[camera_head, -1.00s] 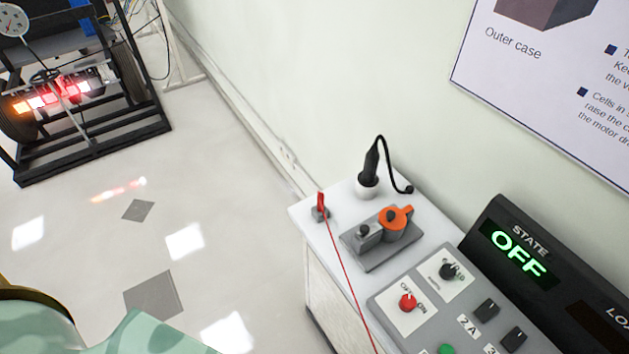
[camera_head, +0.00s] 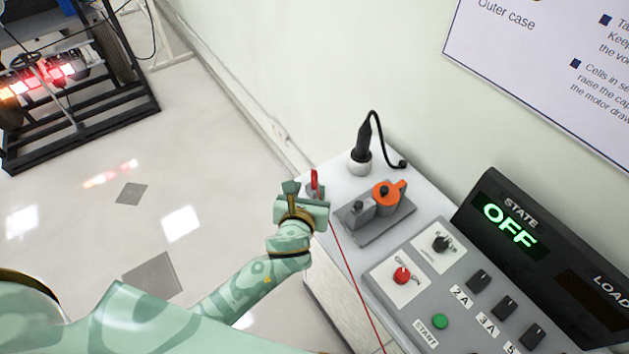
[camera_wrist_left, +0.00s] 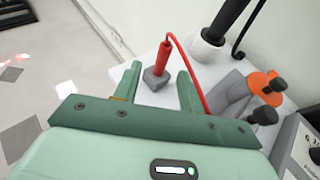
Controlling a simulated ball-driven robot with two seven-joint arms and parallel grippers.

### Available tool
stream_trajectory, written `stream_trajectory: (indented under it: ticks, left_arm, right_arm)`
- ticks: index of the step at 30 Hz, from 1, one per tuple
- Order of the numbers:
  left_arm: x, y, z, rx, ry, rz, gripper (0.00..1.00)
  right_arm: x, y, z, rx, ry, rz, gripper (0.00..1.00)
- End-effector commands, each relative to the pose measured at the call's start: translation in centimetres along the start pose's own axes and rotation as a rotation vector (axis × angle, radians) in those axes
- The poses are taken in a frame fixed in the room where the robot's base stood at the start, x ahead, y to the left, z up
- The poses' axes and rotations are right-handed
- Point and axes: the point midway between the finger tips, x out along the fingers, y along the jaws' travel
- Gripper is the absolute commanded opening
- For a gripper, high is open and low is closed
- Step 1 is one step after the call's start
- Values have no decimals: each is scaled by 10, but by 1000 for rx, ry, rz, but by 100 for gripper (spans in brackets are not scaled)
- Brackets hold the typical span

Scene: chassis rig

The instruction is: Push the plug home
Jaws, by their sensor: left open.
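A red plug (camera_head: 315,181) stands in a small grey socket block at the left corner of the white bench top (camera_head: 342,188). In the left wrist view the red plug (camera_wrist_left: 164,56) is upright in the grey block (camera_wrist_left: 157,78); how deep it sits I cannot tell. A thin red lead (camera_head: 352,268) runs from the plug. My left gripper (camera_head: 305,197) is beside the bench corner, partly hiding the block. In the left wrist view my gripper (camera_wrist_left: 158,78) is open, its two green fingers apart on either side of the block. My right gripper is out of view.
A black-handled tool (camera_head: 364,143) in a white holder stands behind. A grey unit with an orange knob (camera_head: 386,192) is right of the plug. A control panel (camera_head: 440,285) and a STATE display reading OFF (camera_head: 510,225) are nearer right.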

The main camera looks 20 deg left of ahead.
Motion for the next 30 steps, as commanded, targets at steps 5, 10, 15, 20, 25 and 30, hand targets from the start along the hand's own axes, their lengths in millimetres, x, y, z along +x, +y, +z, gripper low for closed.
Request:
stream_trajectory:
  ticks: [5,10,15,20,25,30]
  left_arm:
    - [26,0,-1,-1,1,0,41]
    - [41,-1,-3,-4,1,-1,41]
    - [70,-2,-5,-4,1,0,41]
    - [82,-3,-4,-2,2,0,41]
    - [81,-3,-2,-3,1,-1,41]
    - [81,-2,-2,-3,1,-1,0]
  right_arm:
    - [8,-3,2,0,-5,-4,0]
    - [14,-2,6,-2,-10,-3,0]
    - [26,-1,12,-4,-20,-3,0]
    - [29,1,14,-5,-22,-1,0]
    - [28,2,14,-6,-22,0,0]
    - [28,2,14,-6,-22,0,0]
